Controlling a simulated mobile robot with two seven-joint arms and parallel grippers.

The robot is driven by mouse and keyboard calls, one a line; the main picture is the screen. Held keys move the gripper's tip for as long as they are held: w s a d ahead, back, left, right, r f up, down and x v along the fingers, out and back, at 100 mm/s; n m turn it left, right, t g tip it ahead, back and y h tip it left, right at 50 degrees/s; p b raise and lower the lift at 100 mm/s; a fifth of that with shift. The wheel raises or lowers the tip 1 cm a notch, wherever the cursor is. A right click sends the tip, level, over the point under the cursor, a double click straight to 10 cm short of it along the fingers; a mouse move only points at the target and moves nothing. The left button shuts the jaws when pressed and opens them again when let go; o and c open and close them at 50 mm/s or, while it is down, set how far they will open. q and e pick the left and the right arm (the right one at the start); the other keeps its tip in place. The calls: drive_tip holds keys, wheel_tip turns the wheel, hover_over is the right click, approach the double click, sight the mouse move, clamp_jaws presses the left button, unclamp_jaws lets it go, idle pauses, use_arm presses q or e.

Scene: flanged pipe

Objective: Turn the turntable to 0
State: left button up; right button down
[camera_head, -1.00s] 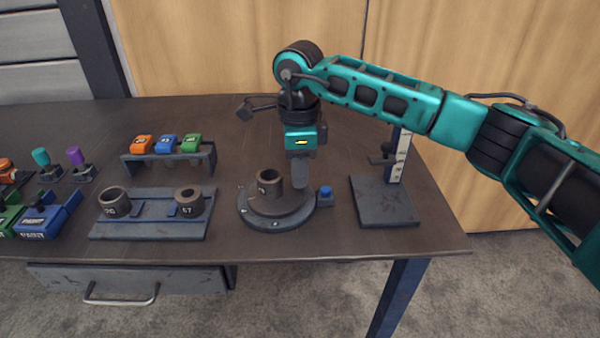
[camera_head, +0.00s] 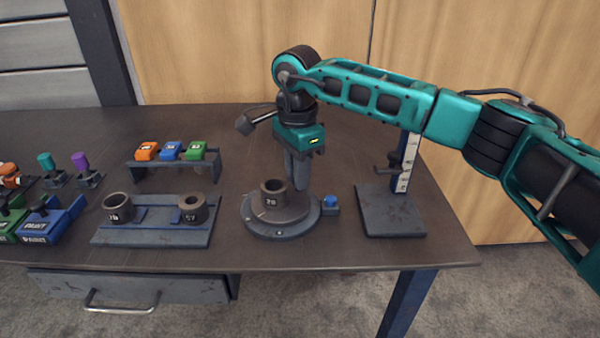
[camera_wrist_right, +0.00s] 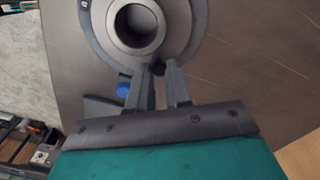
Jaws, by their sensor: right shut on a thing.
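The round dark turntable (camera_head: 262,229) sits near the table's front edge, with the grey flanged pipe (camera_head: 272,190) upright on it. A number shows on the pipe's front, too small to read surely. In the right wrist view the pipe (camera_wrist_right: 115,22) and turntable (camera_wrist_right: 184,42) fill the upper middle. My right gripper (camera_head: 300,183) points down at the turntable's back right side. In the right wrist view its fingers (camera_wrist_right: 159,72) are shut on a small dark knob (camera_wrist_right: 158,68) at the turntable's rim. The turntable's scale reading is not legible. My left gripper is not in view.
A blue button (camera_head: 331,201) stands just right of the turntable. Further right is a gauge stand (camera_head: 392,220) with a white scale. Left are a plate (camera_head: 150,236) holding two ring parts and a rack (camera_head: 172,163) with orange, blue and green blocks.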

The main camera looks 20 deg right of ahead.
drive_tip(key=shift+w+a+n, duration=0.15)
drive_tip(key=shift+w+n, duration=0.05)
drive_tip(key=shift+n, duration=0.4)
drive_tip(key=shift+w+a+n, duration=0.15)
drive_tip(key=shift+w+n, duration=0.05)
drive_tip(key=shift+n, duration=0.4)
drive_tip(key=shift+w+a+n, duration=0.25)
drive_tip(key=shift+n, duration=0.6)
drive_tip(key=shift+w+a+n, duration=0.2)
drive_tip(key=shift+a+n, duration=0.05)
drive_tip(key=shift+n, duration=0.6)
drive_tip(key=shift+w+a+n, duration=0.15)
drive_tip(key=shift+a+n, duration=0.3)
drive_tip(key=shift+n, duration=0.75)
drive_tip(key=shift+a+n, duration=0.15)
drive_tip(key=shift+n, duration=0.25)
drive_tip(key=c, duration=1.1)
unclamp_jaws()
drive_tip(key=shift+o, duration=0.2)
